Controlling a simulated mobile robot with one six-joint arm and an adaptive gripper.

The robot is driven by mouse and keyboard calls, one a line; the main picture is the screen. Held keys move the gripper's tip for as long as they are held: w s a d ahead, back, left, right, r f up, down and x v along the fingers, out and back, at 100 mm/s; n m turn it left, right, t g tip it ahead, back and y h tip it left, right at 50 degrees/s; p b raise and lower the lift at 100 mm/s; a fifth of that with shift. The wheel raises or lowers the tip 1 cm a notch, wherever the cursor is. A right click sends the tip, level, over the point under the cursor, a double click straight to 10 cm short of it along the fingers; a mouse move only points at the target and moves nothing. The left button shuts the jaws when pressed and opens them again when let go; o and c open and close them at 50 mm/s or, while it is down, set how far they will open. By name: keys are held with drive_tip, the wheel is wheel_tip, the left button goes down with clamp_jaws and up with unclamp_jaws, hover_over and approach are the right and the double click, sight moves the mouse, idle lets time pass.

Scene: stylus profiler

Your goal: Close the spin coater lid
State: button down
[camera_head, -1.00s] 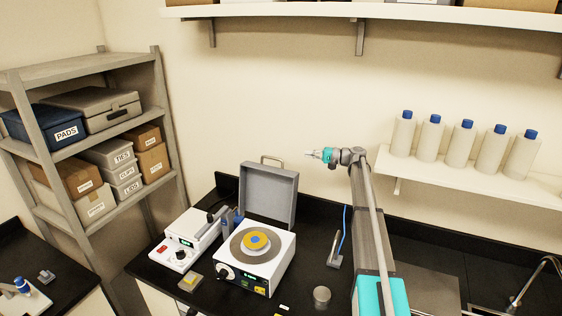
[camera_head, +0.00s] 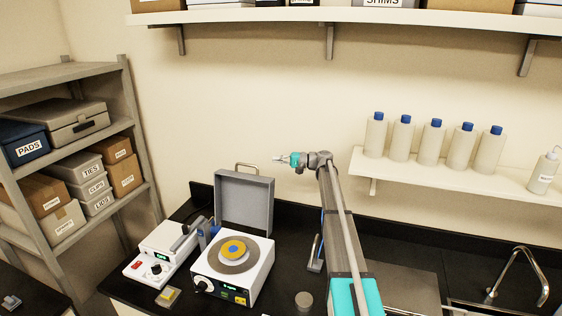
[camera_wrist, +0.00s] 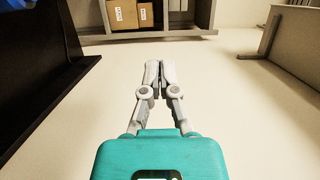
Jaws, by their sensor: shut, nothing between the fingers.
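The coater and lid cannot be made out clearly in the wrist view.
A white instrument (camera_head: 160,250) stands left of the coater. A small yellow-topped block (camera_head: 168,296) and a grey cylinder (camera_head: 304,301) lie near the front. A wall shelf (camera_head: 460,183) holds several bottles at right. A grey rack (camera_head: 142,150) stands left. Air around my gripper is clear.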

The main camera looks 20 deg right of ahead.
drive_tip(key=a, duration=0.9)
drive_tip(key=shift+s, duration=0.2)
drive_tip(key=shift+a, duration=0.1)
